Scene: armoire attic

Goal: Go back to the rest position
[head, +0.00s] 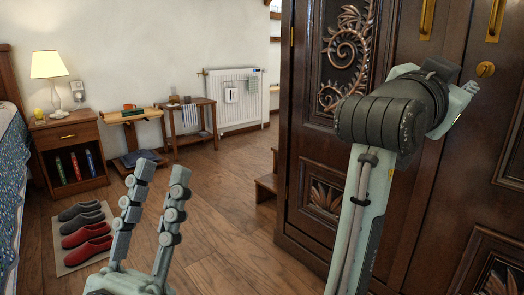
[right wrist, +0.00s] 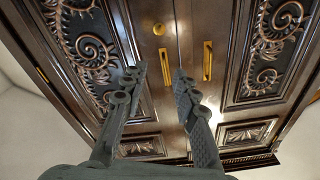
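My left gripper (head: 162,170) is at the lower left of the head view, fingers pointing up and spread apart, with nothing between them. My right arm rises at the right of the head view, and my right gripper (head: 468,92) shows partly behind the dark wrist, in front of the armoire (head: 400,160). In the right wrist view my right gripper (right wrist: 160,72) has its two fingers apart and empty, with the armoire doors (right wrist: 152,105) behind them. I cannot tell how far the fingertips are from the doors. The doors look closed.
The armoire has brass handles (head: 427,18) and a round brass knob (head: 485,69). A nightstand (head: 70,140) with a lamp (head: 50,75), a shoe mat (head: 70,262) and a bed edge are at left. The middle floor is clear.

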